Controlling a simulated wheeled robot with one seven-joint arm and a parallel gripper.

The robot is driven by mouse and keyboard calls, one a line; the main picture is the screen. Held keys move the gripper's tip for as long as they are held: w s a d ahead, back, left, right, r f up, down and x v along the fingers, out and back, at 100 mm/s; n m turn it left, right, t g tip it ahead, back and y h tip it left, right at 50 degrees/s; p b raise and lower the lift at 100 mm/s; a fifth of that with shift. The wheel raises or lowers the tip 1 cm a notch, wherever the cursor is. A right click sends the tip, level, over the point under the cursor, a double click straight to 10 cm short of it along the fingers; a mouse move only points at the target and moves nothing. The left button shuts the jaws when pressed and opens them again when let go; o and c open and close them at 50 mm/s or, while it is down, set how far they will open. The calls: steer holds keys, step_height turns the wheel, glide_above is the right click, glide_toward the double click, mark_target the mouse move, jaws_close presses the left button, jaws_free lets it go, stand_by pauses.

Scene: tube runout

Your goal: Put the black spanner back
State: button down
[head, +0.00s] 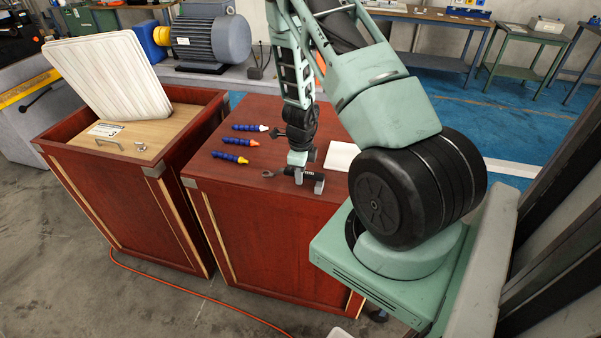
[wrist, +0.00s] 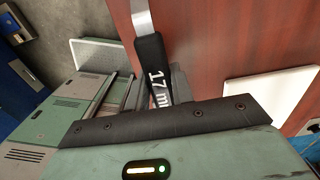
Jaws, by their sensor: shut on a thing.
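My gripper (head: 306,180) is low over the front part of a red-brown cabinet top (head: 205,170). It is shut on the black spanner (head: 291,172). The spanner's grey open end (head: 267,173) sticks out to the left in the head view. In the wrist view the black handle (wrist: 152,68) with white "17 m" lettering runs up from the jaws to a silver shank (wrist: 142,20). The rest of the lettering and the handle's lower end are hidden. I cannot tell whether the spanner touches the cabinet top.
Three blue segmented tubes with coloured tips (head: 240,141) lie left on the cabinet top. A white square plate (head: 341,156) lies right of my gripper. A second red cabinet (head: 120,215) stands left, with a leaning white slatted panel (head: 108,75). An orange cable (head: 200,291) crosses the floor.

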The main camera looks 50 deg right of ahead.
steer(key=shift+f+b, duration=0.7)
steer(key=shift+f, duration=0.2)
steer(key=c, duration=0.7)
jaws_free()
steer(key=shift+o, duration=0.2)
steer(key=shift+r, duration=0.15)
steer(key=shift+r+p, duration=2.8)
steer(key=shift+r, duration=0.15)
step_height(320, 180, up, 17)
steer(key=shift+r, duration=0.15)
